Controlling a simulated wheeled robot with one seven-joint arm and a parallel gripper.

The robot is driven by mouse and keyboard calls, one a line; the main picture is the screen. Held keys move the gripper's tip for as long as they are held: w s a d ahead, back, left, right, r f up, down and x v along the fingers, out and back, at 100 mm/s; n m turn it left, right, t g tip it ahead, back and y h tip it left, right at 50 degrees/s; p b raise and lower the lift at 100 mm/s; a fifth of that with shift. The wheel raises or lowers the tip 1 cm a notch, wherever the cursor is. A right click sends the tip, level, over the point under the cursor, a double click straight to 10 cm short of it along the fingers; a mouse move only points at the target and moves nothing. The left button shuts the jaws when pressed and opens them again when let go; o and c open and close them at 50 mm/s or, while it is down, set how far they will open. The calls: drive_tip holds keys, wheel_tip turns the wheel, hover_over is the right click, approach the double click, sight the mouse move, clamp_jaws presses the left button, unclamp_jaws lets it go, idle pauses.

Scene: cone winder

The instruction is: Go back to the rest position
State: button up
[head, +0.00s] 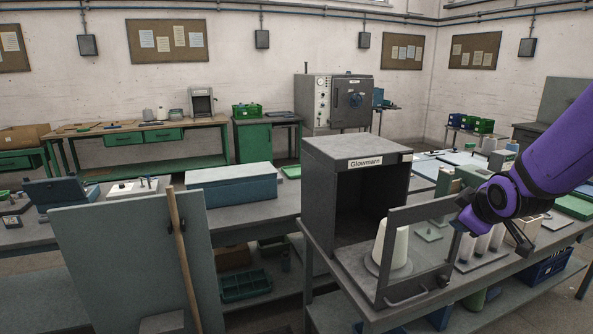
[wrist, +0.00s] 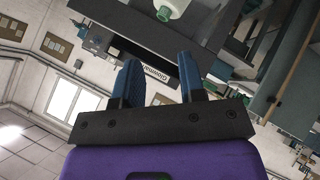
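The dark grey cone winder (head: 352,150), labelled "Glowmarn", stands on a table right of centre, its front open. A white cone (head: 391,245) stands upright on a round plate in front of its dark cavity. A framed clear door (head: 420,290) with a handle stands in front of the cone. My gripper (head: 462,212) is at the end of my purple arm, right of the winder near the door's upper right corner. In the wrist view my gripper (wrist: 158,82) has its two blue fingers apart with nothing held between them. The winder's label (wrist: 153,73) shows beyond them, and part of the white cone (wrist: 172,7) at the top.
Small fixtures and pegs (head: 480,245) crowd the table right of the winder, below my arm. A grey panel (head: 135,265) with a wooden pole (head: 180,240) stands at front left. A blue-grey box (head: 232,186) sits on the bench behind. Open space lies above the tables.

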drive_tip(key=s+a+r+m+g, duration=0.1)
drive_tip(key=s+a+r+m, duration=0.1)
drive_tip(key=s, duration=0.6)
drive_tip(key=s+a+r+m+g, duration=0.2)
drive_tip(key=s+r+m, duration=0.2)
drive_tip(key=s, duration=0.5)
drive_tip(key=s+a+r+m+g, duration=0.1)
drive_tip(key=s+a+r+m, duration=0.1)
drive_tip(key=s+r, duration=0.4)
drive_tip(key=s, duration=0.3)
drive_tip(key=shift+a+m+y, duration=0.4)
drive_tip(key=shift+d, duration=0.2)
